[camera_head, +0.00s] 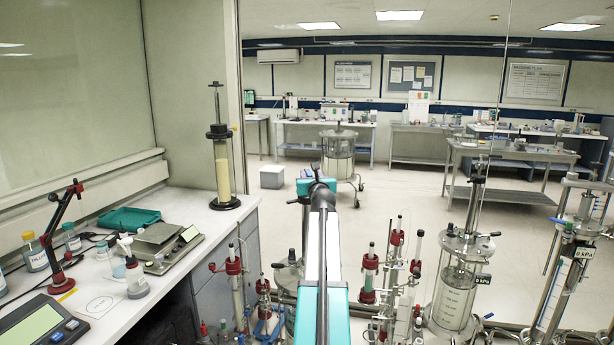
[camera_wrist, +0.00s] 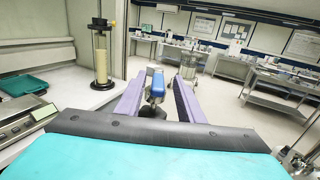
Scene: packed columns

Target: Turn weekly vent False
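My gripper (camera_wrist: 158,78) shows in the wrist view as two purple fingers set apart. A small blue part (camera_wrist: 157,86) with a dark lower end stands between them, with a visible gap on each side. I cannot tell whether this is the weekly vent; no label on it can be read. In the head view my arm reaches forward at the centre, and its end hides what lies beyond it. Several glass columns with red fittings stand around it, among them one at the left (camera_head: 235,280) and one at the right (camera_head: 369,270).
A bench (camera_head: 200,225) at the left holds a yellow-filled column (camera_head: 222,165), a balance (camera_head: 163,240) and a green tray (camera_head: 128,220). A large clear vessel (camera_head: 457,290) and a column tagged 0 kPa (camera_head: 556,295) stand at the right. The floor behind is mostly free.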

